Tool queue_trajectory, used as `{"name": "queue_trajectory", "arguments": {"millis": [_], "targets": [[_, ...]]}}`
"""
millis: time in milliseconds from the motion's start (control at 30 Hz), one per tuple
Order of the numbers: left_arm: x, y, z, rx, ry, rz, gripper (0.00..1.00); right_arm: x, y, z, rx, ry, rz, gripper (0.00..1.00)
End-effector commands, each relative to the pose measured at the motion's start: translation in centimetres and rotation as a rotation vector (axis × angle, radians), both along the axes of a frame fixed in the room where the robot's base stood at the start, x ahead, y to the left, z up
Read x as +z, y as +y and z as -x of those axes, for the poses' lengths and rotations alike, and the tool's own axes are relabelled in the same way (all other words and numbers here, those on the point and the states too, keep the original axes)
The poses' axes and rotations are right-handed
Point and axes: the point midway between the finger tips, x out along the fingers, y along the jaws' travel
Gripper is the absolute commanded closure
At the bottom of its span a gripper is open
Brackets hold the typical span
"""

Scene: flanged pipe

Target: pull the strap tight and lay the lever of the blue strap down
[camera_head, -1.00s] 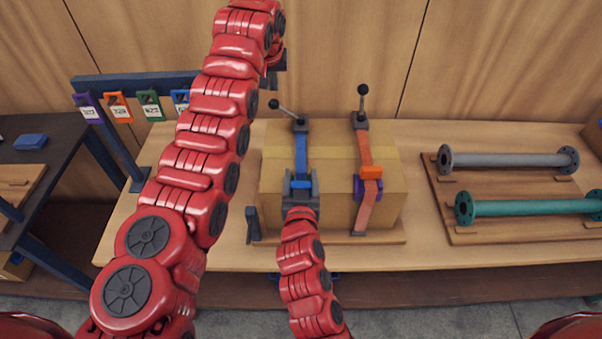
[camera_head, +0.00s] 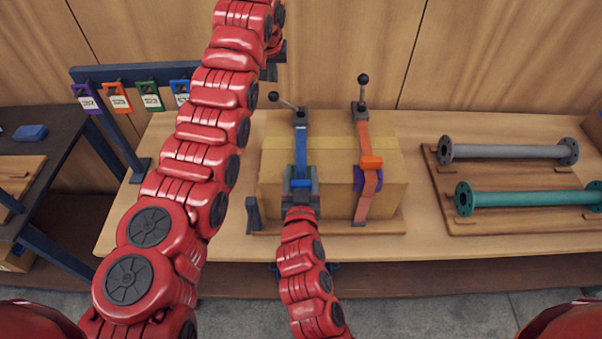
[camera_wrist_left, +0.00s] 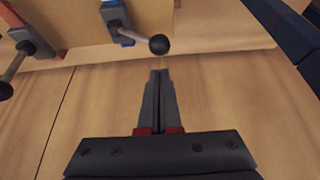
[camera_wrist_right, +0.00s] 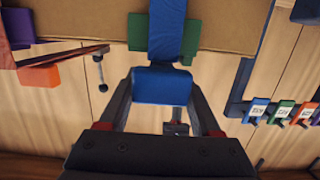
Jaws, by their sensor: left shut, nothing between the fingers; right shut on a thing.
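The blue strap (camera_head: 301,145) runs over the front of the cardboard box (camera_head: 335,190), with a green piece (camera_wrist_right: 187,42) under it. Its lever (camera_head: 288,104) leans left at the top, ending in a black knob (camera_wrist_left: 158,44). My right gripper (camera_head: 300,196) is at the box's lower front, shut on the strap's blue end block (camera_wrist_right: 162,85), with the strap running up from it. My left gripper (camera_wrist_left: 160,75) is shut and empty. In the left wrist view its tips are just below the knob, apart from it in the picture.
An orange strap (camera_head: 364,138) with an upright lever (camera_head: 363,92) stands to the right on the box. Coloured tags hang from a rail (camera_head: 130,73) at left. Grey (camera_head: 510,151) and teal (camera_head: 525,199) flanged pipes lie on a wooden board at right.

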Motion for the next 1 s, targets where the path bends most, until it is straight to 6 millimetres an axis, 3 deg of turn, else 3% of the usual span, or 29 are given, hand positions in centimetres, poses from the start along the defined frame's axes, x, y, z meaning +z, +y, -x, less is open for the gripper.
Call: {"name": "queue_trajectory", "arguments": {"millis": [1000], "targets": [[-3.0,0.3,0.0,0.0,0.0,0.001,1.0,0.4,0.1,0.0,0.003,-0.009,-0.002,0.84]]}}
